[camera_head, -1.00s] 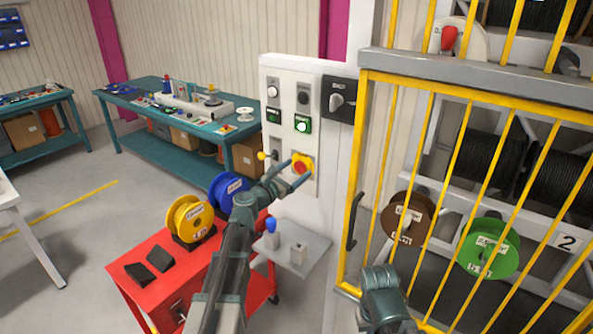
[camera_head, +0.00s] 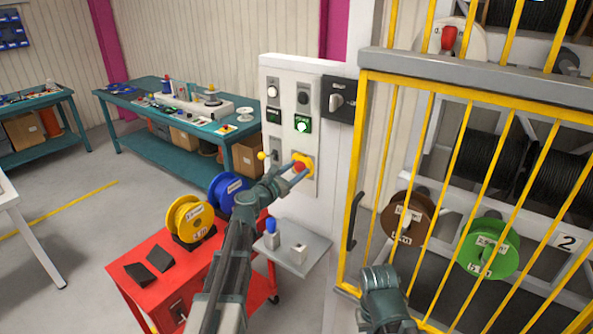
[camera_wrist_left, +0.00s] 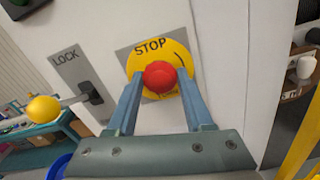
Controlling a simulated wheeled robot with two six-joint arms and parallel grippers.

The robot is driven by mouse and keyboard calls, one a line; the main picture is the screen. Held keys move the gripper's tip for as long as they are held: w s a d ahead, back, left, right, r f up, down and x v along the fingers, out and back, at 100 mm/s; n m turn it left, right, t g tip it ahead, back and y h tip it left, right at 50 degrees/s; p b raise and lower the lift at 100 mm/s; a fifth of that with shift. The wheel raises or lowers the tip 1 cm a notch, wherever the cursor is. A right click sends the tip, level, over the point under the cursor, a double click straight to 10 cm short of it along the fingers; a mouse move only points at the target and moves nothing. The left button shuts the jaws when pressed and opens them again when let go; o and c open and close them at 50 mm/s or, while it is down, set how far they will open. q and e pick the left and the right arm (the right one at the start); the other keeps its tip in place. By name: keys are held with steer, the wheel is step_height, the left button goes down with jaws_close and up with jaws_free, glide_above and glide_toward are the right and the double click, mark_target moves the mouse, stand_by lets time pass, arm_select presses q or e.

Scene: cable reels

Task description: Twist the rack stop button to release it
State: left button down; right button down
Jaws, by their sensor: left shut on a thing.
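The red stop button (camera_wrist_left: 160,76) sits on a round yellow plate (camera_wrist_left: 183,52) marked STOP, on the white control panel. In the head view the button (camera_head: 299,167) shows between the fingers. My left gripper (camera_wrist_left: 162,82) is shut on the button, one finger on each side of it. It also shows in the head view (camera_head: 291,171). Its fingers stand about level in the wrist view. My right arm shows at the bottom of the head view, but I cannot see its gripper fingers.
A lever with a yellow knob (camera_wrist_left: 43,109) sticks out left of the button, beside the LOCK plate (camera_wrist_left: 77,75). A yellow barred gate (camera_head: 357,190) stands right of the panel. A grey shelf (camera_head: 292,259) is below, and a red cart (camera_head: 140,275) with reels stands lower left.

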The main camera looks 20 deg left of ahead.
arm_select(q)
steer(key=m, duration=0.4)
steer(key=shift+m, duration=1.9)
steer(key=shift+c, duration=1.4)
jaws_free()
steer(key=v, duration=1.3)
steer(key=shift+s, duration=0.4)
